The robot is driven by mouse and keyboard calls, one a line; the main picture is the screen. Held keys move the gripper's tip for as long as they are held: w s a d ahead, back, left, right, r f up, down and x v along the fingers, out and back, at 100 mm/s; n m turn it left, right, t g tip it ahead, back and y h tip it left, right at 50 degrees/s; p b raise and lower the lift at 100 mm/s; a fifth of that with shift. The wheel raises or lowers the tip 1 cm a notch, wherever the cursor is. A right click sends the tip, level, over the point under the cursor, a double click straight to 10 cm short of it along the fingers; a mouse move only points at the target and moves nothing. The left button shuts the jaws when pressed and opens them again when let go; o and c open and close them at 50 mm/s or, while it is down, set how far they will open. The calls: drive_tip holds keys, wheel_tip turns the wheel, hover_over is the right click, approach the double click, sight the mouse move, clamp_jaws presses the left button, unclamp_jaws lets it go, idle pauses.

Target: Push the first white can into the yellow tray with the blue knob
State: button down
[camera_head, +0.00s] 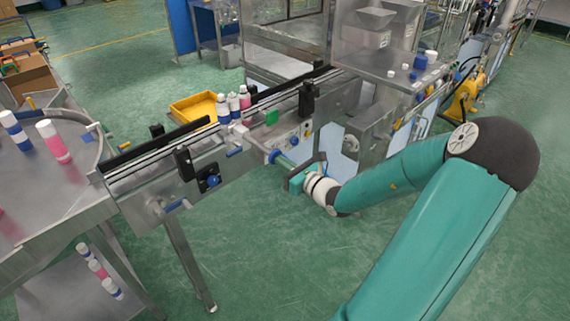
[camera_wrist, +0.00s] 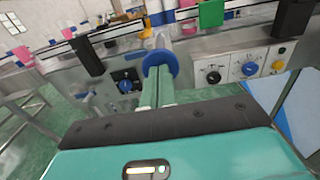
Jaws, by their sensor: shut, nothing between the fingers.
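White, blue and pink cans stand close together on the conveyor; the leftmost is a white can with a blue band (camera_head: 223,109). The yellow tray (camera_head: 180,112) lies just behind the conveyor, left of these cans. A round blue knob (camera_head: 274,156) sits at the conveyor's front side, and it fills the space beyond my fingertips in the wrist view (camera_wrist: 161,62). My gripper (camera_head: 284,162) is shut with nothing between its fingers. Its tips are at or very near this knob; I cannot tell whether they touch it.
Another blue knob (camera_head: 213,181) is on a black box at the conveyor's front. A green block (camera_head: 272,118) and black posts (camera_head: 307,99) stand along the conveyor. A steel table (camera_head: 60,190) holds more cans at left. The floor in front is clear.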

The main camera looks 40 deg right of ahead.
sight(256, 142)
drive_tip(key=w, duration=1.1)
drive_tip(key=shift+w+a, duration=0.2)
drive_tip(key=shift+w, duration=0.15)
drive_tip(key=shift+w+r, duration=0.1)
drive_tip(key=shift+w+a+r, duration=0.1)
drive_tip(key=shift+w, duration=0.1)
